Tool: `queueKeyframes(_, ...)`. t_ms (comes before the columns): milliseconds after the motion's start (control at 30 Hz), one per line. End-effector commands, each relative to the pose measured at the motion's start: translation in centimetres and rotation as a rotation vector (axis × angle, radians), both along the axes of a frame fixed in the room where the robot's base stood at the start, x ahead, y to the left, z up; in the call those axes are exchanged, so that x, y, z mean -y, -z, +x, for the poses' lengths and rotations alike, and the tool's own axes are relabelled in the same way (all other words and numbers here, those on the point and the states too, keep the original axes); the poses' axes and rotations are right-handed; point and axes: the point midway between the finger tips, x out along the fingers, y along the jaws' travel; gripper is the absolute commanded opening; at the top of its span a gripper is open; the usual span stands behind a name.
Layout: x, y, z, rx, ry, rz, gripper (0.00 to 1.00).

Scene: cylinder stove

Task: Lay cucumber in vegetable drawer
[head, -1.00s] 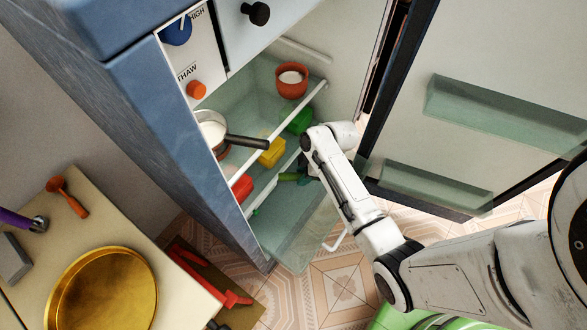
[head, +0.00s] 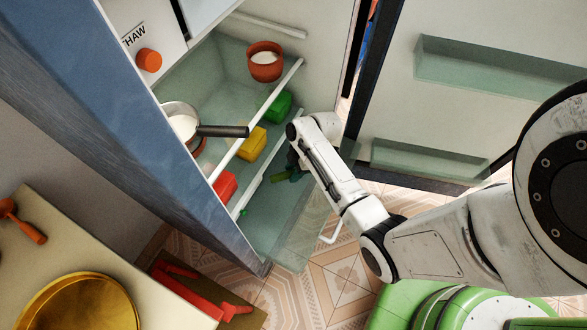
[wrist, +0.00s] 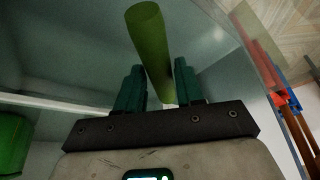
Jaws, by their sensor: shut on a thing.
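The cucumber (wrist: 150,45) is a long green cylinder between the two dark teal fingers of my gripper (wrist: 159,75) in the wrist view, its far end sticking out past the fingertips. My gripper is shut on it. In the head view my gripper (head: 291,166) is small and partly hidden by my arm, with a bit of green showing beside it. It is inside the fridge opening, over the clear vegetable drawer (head: 290,238) at the bottom. The drawer appears pulled out, with a white handle (head: 332,238). I cannot tell whether the cucumber touches the drawer.
Red, yellow (head: 252,144) and green (head: 278,104) blocks sit on the shelf above the drawer. A saucepan (head: 184,122) and an orange pot (head: 265,63) stand on the upper shelf. The open fridge door (head: 450,110) is at the right. A golden pan (head: 78,310) is at lower left.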

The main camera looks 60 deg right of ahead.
Motion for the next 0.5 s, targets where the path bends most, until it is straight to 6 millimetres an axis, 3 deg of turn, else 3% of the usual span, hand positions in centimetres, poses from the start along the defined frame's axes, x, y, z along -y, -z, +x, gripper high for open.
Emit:
queueKeyframes(267, 0.03, 0.1, 0.03, 0.001, 0.0, -0.001, 0.02)
queueKeyframes(300, 0.03, 0.1, 0.03, 0.001, 0.0, -0.001, 0.41)
queueKeyframes(500, 0.02, 0.11, 0.02, 0.001, 0.0, -0.001, 0.6)
